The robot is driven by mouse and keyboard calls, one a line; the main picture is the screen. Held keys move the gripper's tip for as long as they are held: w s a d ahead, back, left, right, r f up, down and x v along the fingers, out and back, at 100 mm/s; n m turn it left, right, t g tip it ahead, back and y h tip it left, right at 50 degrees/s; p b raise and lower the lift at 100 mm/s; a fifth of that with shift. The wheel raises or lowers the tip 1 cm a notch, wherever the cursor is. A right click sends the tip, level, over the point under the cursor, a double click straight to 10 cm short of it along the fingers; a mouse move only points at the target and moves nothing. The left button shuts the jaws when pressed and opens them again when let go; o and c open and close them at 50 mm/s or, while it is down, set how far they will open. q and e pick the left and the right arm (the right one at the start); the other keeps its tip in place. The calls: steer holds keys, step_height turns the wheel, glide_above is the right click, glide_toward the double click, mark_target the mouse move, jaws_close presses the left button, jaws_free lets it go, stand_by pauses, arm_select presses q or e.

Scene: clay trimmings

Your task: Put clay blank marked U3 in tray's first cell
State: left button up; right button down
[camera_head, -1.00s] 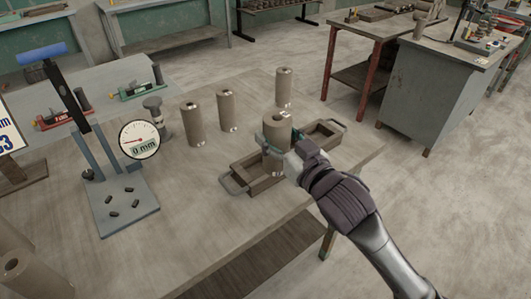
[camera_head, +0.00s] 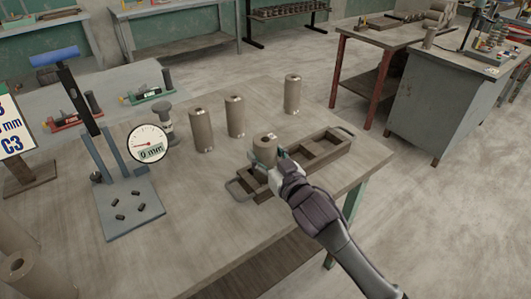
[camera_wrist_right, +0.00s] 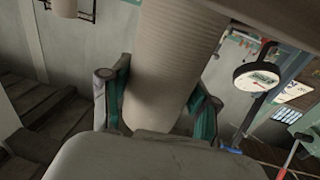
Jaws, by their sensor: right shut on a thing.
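My right gripper (camera_head: 268,164) is shut on a grey-brown clay cylinder (camera_head: 265,151), upright with a hole in its top. A small pale label on it is too small to read. The right wrist view shows the cylinder (camera_wrist_right: 170,70) between the two fingers (camera_wrist_right: 158,98). The cylinder is at the left-hand part of the long wooden tray (camera_head: 318,163), which has several cells and a handle at each end. Its base is hidden by gripper and tray, so I cannot tell whether it touches the cell floor. My left gripper is not in view.
Similar cylinders stand behind the tray: one (camera_head: 201,130), another (camera_head: 235,117) and a third (camera_head: 292,95). A gauge dial (camera_head: 149,143) and a blue-grey stand (camera_head: 130,208) are at left. More cylinders (camera_head: 35,275) are at the front left. The table before the tray is clear.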

steer(key=c, duration=0.7)
jaws_free()
steer(key=shift+f, duration=0.15)
steer(key=o, duration=0.4)
steer(key=shift+o, duration=0.2)
steer(key=shift+r, duration=0.25)
steer(key=shift+s+d+f, duration=0.15)
steer(key=shift+s+d, duration=0.05)
steer(key=shift+s, duration=0.15)
steer(key=v, duration=1.1)
steer(key=shift+b, duration=0.35)
steer(key=shift+s, duration=0.1)
